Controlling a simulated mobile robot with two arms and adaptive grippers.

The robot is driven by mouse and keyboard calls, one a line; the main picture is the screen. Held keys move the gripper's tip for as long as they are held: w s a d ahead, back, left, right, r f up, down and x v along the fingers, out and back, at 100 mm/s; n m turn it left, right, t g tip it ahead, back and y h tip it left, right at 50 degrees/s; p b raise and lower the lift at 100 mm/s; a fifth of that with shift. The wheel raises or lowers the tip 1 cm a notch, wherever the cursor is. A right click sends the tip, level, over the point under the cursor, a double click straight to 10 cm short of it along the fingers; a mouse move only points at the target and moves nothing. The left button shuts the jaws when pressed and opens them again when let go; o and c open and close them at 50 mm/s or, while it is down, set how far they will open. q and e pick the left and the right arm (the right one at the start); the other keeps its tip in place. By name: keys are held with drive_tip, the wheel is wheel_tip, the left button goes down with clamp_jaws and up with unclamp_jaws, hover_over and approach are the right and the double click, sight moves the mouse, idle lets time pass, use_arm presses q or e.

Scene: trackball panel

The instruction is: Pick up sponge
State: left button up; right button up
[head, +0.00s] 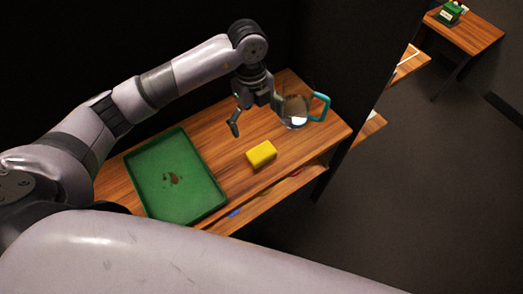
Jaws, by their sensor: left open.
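The yellow sponge (261,154) lies flat on the wooden table (226,125), right of the green tray and near the table's front edge. My left gripper (258,120) is open and empty above the table, up and behind the sponge and apart from it. Its jaws point down, one finger to the left and one toward the glass pitcher. My right gripper does not show.
A green tray (177,209) with brown stains lies at the table's left. A glass pitcher (295,107) with a teal handle stands close to my left gripper. Small blue and red items show on the shelf below. A black wall edge borders the right.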

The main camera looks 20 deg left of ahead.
use_arm(q)
drive_tip(key=p, duration=0.2)
hover_over(261, 152)
drive_tip(key=f, duration=0.8)
drive_tip(key=shift+w+a+f, duration=0.15)
drive_tip(key=shift+a+f, duration=0.05)
drive_tip(key=shift+f, duration=0.7)
drive_tip(key=f, duration=0.1)
drive_tip(key=f+p, duration=0.1)
drive_tip(key=f, duration=0.1)
drive_tip(key=shift+d+f+p, duration=0.25)
drive_tip(key=shift+f+p, duration=0.05)
drive_tip(key=shift+p, duration=0.05)
drive_tip(key=shift+f, duration=0.4)
drive_tip(key=c, duration=0.9)
drive_tip(key=shift+r, duration=0.1)
